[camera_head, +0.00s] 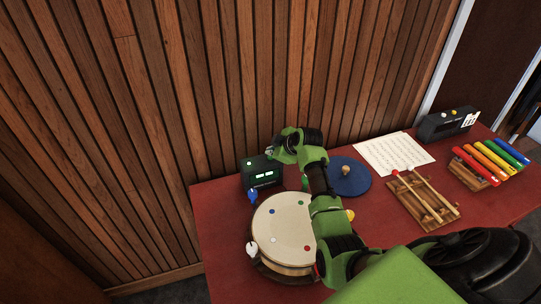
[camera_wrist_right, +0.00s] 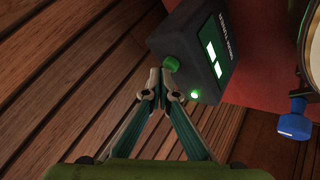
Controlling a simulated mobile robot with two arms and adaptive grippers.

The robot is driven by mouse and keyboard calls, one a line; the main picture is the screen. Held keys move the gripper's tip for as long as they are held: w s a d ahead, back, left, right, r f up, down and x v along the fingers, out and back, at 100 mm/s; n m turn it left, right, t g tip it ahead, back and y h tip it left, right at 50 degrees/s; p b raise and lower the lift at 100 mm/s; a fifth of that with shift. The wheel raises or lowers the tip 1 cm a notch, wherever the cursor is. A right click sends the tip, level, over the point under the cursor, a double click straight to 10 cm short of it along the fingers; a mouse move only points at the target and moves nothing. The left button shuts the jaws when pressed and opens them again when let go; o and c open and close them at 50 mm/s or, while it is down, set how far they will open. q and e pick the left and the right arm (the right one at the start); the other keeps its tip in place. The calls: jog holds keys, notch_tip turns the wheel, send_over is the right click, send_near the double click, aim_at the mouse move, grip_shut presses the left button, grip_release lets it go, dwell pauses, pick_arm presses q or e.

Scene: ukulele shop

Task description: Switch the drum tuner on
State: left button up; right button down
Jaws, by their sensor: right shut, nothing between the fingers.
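The drum tuner (camera_head: 262,173) is a small dark box on the red table at the back left, near the wooden wall. Its front display is lit with green-white blocks. In the right wrist view the tuner (camera_wrist_right: 198,52) shows a green knob or button (camera_wrist_right: 171,64) on its side and a small glowing green light (camera_wrist_right: 195,95). My right gripper (camera_head: 271,152) is shut and empty just above the tuner. In the wrist view its fingertips (camera_wrist_right: 162,80) are together close to the green knob; I cannot tell if they touch it. My left gripper is not in view.
A drum (camera_head: 283,226) with coloured pegs stands in front of the tuner. A blue disc (camera_head: 349,177), a music sheet (camera_head: 394,153), mallets on a wooden rack (camera_head: 424,197), a colourful xylophone (camera_head: 490,162) and a dark box (camera_head: 447,125) lie to the right. The wooden wall (camera_head: 150,120) is close behind.

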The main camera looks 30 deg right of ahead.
jog(key=shift+r, duration=0.1)
notch_tip(320, 180, up, 6)
jog(key=p, duration=0.5)
dwell(0.4)
